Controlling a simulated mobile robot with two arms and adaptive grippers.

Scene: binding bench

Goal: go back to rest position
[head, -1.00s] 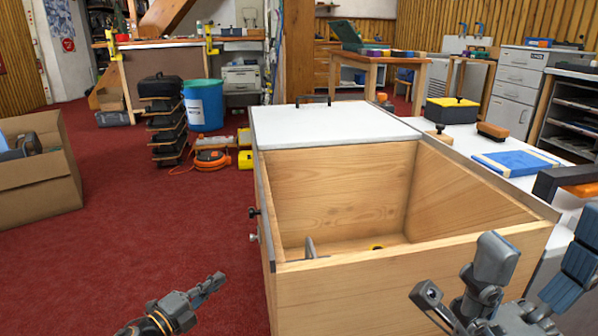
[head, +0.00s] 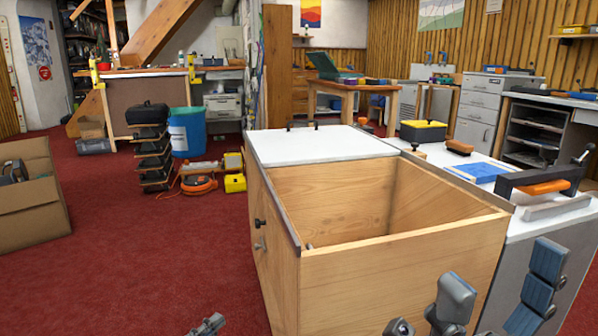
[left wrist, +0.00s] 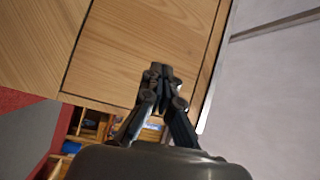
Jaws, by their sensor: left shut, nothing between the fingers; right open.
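My left gripper (head: 208,325) shows only its tip at the bottom edge of the head view, left of the wooden bin. In the left wrist view its fingers (left wrist: 157,75) are together with nothing between them, in front of a wooden panel (left wrist: 140,45). My right gripper (head: 428,312) is partly in view at the bottom, in front of the bin's near wall. It is open and appears empty; the lower parts of both grippers are cut off by the frame.
The open wooden bin (head: 400,275) with a white top (head: 320,147) stands in the middle. A clamp with an orange handle (head: 545,187) lies on the bench at right. A cardboard box (head: 35,210) is at far left. Red carpet between is clear.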

